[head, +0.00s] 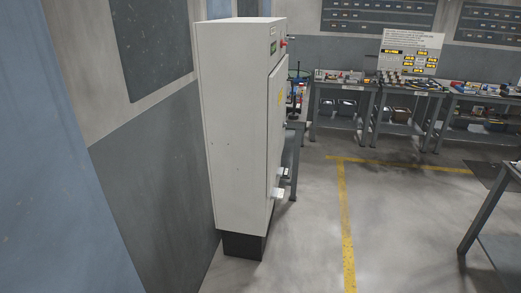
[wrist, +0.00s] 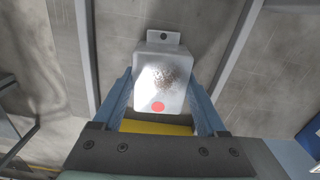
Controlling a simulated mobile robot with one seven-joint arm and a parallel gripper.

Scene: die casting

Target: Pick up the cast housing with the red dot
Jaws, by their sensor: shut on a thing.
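The cast housing (wrist: 160,80) is a pale grey-white block with a rough brown patch on its face, a red dot near its lower edge and a tab with a hole at its top. It shows in the wrist view between the two blue fingers of my gripper (wrist: 160,100). The fingers are shut on its sides. The floor behind it looks some way off, so the housing appears held in the air. Neither my gripper nor this housing shows in the head view.
A tall grey cabinet (head: 240,130) stands against the wall at the left in the head view. Workbenches (head: 345,88) with parts line the back. A table edge (head: 490,210) is at the right. The floor (head: 310,230) with yellow lines is clear in the middle.

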